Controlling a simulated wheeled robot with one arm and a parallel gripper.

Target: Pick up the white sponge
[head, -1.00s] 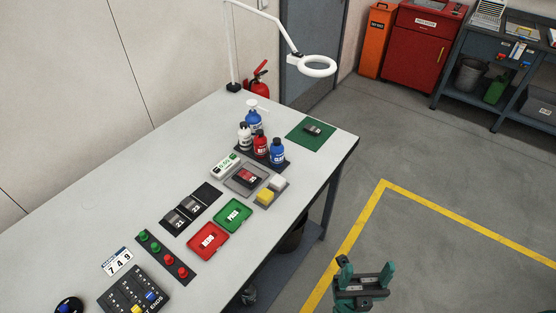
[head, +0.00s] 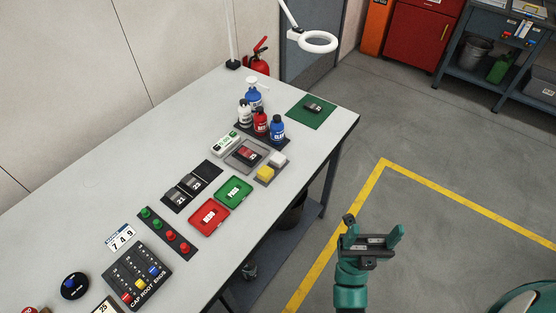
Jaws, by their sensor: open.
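The white sponge (head: 278,159) is a small pale block near the right edge of the workbench (head: 316,152). It sits just behind a yellow sponge (head: 264,174), both on a small grey tray (head: 257,183). My gripper (head: 373,233) is open and empty. It is off the bench, over the floor to the right of and in front of the sponge, with a clear gap between them.
Bottles, among them a blue one (head: 278,128), stand just behind the sponges. A grey fixture (head: 239,156) is to their left. Green (head: 234,191) and red (head: 209,216) trays lie nearer. A ring lamp (head: 318,41) hangs over the bench's far end.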

